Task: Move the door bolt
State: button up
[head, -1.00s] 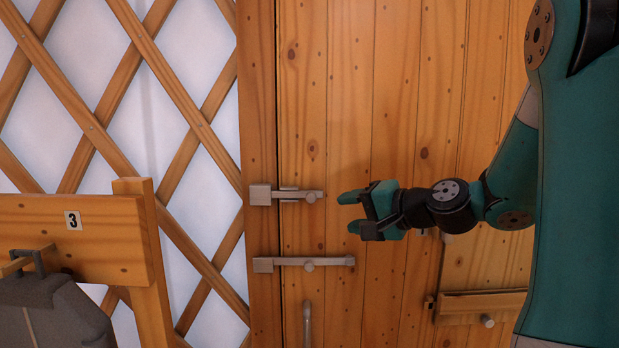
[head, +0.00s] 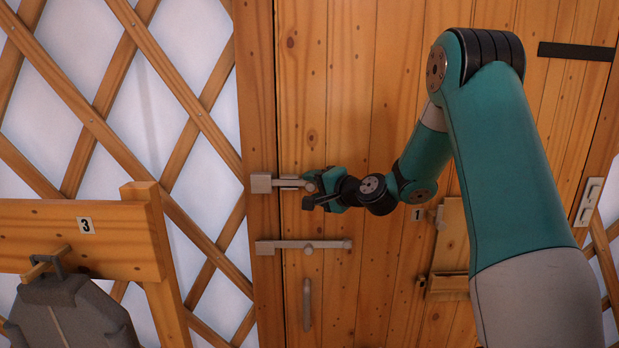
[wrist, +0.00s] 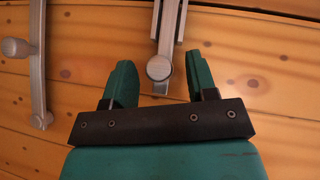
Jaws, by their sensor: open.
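Two metal bolts are on the wooden door (head: 345,110). The upper bolt (head: 290,182) reaches from its square keeper on the frame toward my gripper. The lower bolt (head: 300,246) lies level below it, with a round knob. My gripper (head: 310,190) is at the right end of the upper bolt and hides its knob in the head view. In the wrist view my open gripper (wrist: 156,85) has the upper bolt's round knob (wrist: 159,67) between its two teal fingers, with gaps on both sides. The lower bolt (wrist: 37,70) is left of the fingers there.
A vertical handle (head: 307,303) is below the bolts. A wooden rack (head: 110,235) with a "3" label and a hanging grey garment (head: 75,310) stands at left, before the lattice wall (head: 130,80). A small wooden panel (head: 450,240) is on the right.

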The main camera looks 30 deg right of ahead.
jog(key=shift+x, duration=0.9)
jog(key=shift+c, duration=0.4)
